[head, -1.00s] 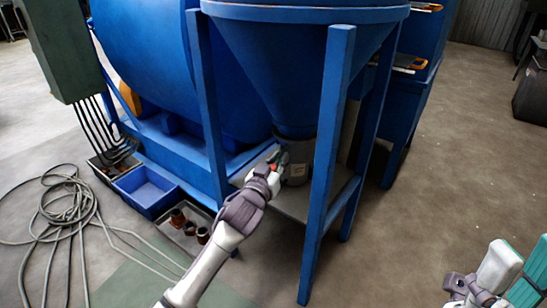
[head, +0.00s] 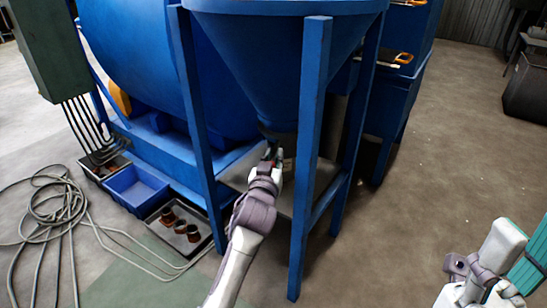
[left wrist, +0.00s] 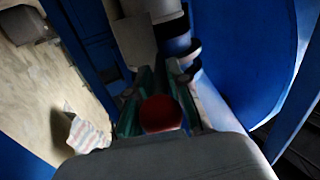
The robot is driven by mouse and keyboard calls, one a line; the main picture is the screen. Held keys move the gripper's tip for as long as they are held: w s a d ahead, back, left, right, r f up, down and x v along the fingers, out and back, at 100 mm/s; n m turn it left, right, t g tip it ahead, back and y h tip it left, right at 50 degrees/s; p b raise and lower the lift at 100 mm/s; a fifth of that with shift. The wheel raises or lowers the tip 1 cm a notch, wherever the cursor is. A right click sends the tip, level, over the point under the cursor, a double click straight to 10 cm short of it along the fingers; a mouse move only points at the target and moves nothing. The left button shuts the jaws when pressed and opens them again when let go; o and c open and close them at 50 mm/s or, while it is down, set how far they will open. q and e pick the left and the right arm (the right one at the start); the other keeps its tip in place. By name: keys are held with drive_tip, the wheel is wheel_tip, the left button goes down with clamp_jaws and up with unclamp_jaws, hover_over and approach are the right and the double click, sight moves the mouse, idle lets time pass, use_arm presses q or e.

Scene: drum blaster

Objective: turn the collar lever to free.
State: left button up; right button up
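The blue cone hopper (head: 265,70) ends in a grey collar (head: 286,142), partly behind my left gripper (head: 273,153). The lever's round red end (left wrist: 160,114) shows in the left wrist view between the green fingers of my left gripper (left wrist: 157,95). Both fingers lie close along its sides and appear shut on it. The rest of the lever is hidden, so I cannot tell its angle.
Blue hopper legs (head: 309,165) stand on both sides of my left arm. A blue bin (head: 136,188) and a dark tray (head: 180,228) with brown cups sit to the left. A coiled cable (head: 50,215) lies on the floor. Open floor is at the right.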

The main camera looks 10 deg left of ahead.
use_arm(q)
drive_tip(key=shift+o, duration=1.2)
drive_tip(key=shift+s, duration=0.1)
drive_tip(key=s, duration=1.1)
drive_tip(key=shift+s+d, duration=0.4)
drive_tip(key=shift+d, duration=0.05)
